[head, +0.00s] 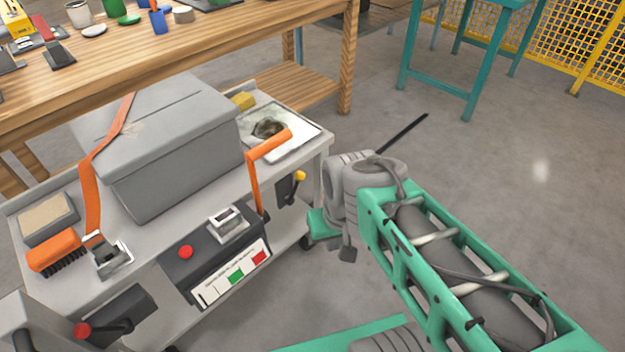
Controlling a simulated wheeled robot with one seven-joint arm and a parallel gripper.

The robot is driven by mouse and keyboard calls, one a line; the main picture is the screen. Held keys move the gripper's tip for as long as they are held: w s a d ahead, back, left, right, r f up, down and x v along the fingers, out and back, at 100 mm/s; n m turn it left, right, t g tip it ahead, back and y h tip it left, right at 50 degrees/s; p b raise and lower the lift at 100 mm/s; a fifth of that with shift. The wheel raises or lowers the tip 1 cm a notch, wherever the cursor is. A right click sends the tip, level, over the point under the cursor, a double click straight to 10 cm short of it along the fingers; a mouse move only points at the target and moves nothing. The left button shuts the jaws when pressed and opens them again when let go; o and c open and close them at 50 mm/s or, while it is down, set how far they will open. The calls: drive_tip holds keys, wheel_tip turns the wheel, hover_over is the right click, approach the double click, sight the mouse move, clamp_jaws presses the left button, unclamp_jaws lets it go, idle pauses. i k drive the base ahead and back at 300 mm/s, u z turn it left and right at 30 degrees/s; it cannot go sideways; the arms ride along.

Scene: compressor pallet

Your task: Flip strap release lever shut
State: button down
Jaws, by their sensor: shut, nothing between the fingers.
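An orange strap (92,195) runs over the grey box (175,165) on a grey cart and down to a metal buckle (107,258) near the cart's front left. An orange bent lever (254,185) stands up beside the dark control box at the cart's front, its grip angled up to the right. I cannot tell for sure which part is the strap release lever. A small metal latch (228,222) sits on the control box. My gripper (346,252), at the end of my green arm, appears shut and empty, right of the cart and apart from the orange lever; it is small and partly hidden by my wrist.
The dark control box (203,262) has a red button and a green-and-red label. An orange brush (54,252) lies at the cart's left, a white tray (304,136) at its back right. A wooden workbench (200,65) stands behind. The floor (500,190) to the right is clear.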

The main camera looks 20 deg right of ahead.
sight(299, 174)
drive_tip(key=k, duration=1.3)
drive_tip(key=u, duration=0.95)
drive_tip(key=i, duration=1.65)
drive_tip(key=z, duration=0.6)
